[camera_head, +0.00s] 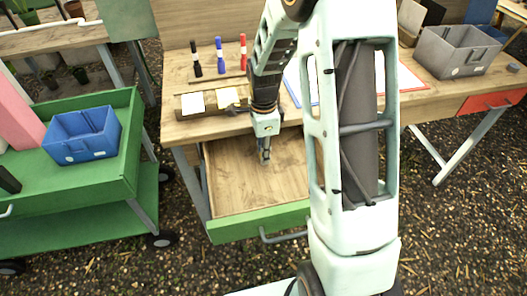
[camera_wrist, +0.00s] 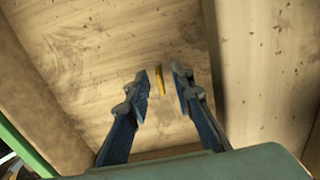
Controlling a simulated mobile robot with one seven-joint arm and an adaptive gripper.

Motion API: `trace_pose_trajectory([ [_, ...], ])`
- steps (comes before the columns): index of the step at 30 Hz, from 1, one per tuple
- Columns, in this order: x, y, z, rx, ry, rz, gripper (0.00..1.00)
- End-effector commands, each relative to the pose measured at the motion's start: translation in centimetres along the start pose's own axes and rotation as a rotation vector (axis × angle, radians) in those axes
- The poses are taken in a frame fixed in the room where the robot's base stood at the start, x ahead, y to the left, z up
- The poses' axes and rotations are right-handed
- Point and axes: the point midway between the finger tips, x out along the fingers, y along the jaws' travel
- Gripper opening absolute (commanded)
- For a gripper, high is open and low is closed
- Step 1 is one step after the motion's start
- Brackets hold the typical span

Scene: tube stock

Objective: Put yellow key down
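The yellow key (camera_wrist: 160,80) shows as a small thin yellow piece in the wrist view, between my fingertips and against the wooden drawer bottom. A gap shows between it and the finger on each side. My gripper (camera_wrist: 167,78) is open, with its two dark fingers apart. In the head view my gripper (camera_head: 264,155) points down into the open drawer (camera_head: 230,190), over its bare wooden bottom. I cannot make out the key in the head view. How far the fingertips are above the drawer bottom is hard to tell.
The drawer's green front (camera_head: 228,229) and side walls surround my gripper. Above it, the table holds black, blue and red markers (camera_head: 220,52) and a wooden box (camera_head: 212,100). A green cart with a blue bin (camera_head: 82,135) stands left; a grey bin (camera_head: 457,51) stands right.

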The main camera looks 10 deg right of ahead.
Motion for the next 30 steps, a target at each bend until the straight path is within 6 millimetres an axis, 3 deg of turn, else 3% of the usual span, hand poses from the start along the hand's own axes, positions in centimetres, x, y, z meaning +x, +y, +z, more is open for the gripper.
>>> trace_pose_trajectory([
  [15,-10.2,-0.1,0.0,-0.001,0.000,-0.005,0.22],
  [21,-11.8,-0.1,0.0,-0.001,0.000,-0.002,0.22],
  [30,-11.9,0.0,0.0,0.000,0.000,-0.001,0.22],
])
